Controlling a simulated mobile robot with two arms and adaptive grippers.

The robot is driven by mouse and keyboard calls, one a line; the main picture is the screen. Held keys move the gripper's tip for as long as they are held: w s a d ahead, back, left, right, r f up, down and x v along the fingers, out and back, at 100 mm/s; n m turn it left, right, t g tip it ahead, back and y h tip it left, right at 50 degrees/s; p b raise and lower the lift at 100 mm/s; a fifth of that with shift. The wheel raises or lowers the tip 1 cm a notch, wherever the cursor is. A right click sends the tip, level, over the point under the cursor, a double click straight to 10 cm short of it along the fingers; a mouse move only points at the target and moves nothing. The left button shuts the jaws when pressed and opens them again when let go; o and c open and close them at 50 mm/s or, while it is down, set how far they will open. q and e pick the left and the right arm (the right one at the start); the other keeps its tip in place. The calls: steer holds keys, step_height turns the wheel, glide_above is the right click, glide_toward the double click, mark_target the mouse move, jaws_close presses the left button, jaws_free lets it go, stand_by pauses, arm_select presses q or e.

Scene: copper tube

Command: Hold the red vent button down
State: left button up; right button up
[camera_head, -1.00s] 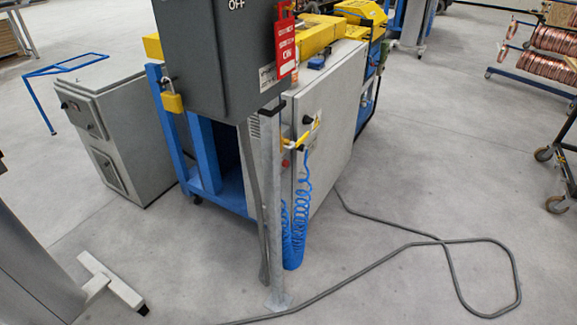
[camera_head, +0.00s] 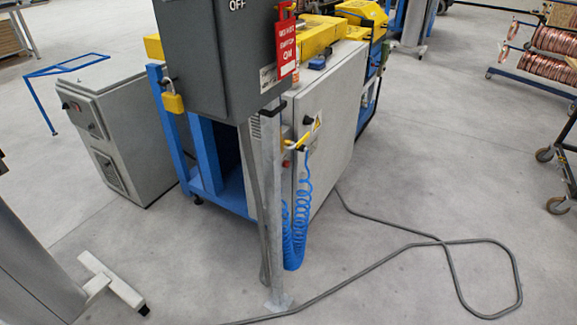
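A small red round spot (camera_head: 285,163) shows on the front of the light grey cabinet (camera_head: 330,105), left of its door edge. It may be the red vent button, but it is too small to tell. Neither of my grippers is in the head view. Nothing is seen touching the cabinet front. A yellow-handled tool or fitting (camera_head: 296,142) sits just above the red spot, with a coiled blue hose (camera_head: 299,215) hanging below it.
A dark grey switch box (camera_head: 208,60) on a metal post (camera_head: 273,215) stands in front of the cabinet. A grey cable (camera_head: 400,250) loops over open floor at right.

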arm_select(q)
steer(key=shift+a, duration=0.3)
jaws_close()
stand_by(1.1)
